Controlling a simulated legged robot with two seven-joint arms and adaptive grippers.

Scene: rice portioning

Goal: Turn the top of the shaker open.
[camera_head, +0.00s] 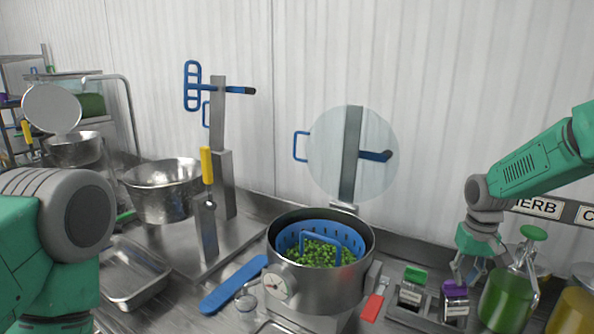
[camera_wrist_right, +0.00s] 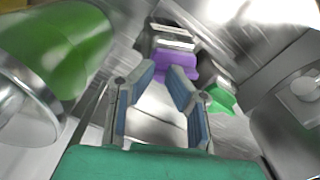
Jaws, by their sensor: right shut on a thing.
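The shaker with a purple top (camera_head: 455,290) stands in a small metal rack at the front right, beside a shaker with a green top (camera_head: 415,274). My right gripper (camera_head: 467,277) comes down over the purple top. Part of the top is hidden by the fingers. The green top (camera_wrist_right: 221,98) shows just beyond the right finger. My left arm is at the left edge of the head view; its gripper is out of view.
A green bottle (camera_head: 507,299) stands close right of my right gripper, with a yellow one (camera_head: 574,312) beyond. A steel pot (camera_head: 320,285) holding a blue basket of peas is left of the rack (camera_head: 425,321). A red-handled tool (camera_head: 374,302) lies between.

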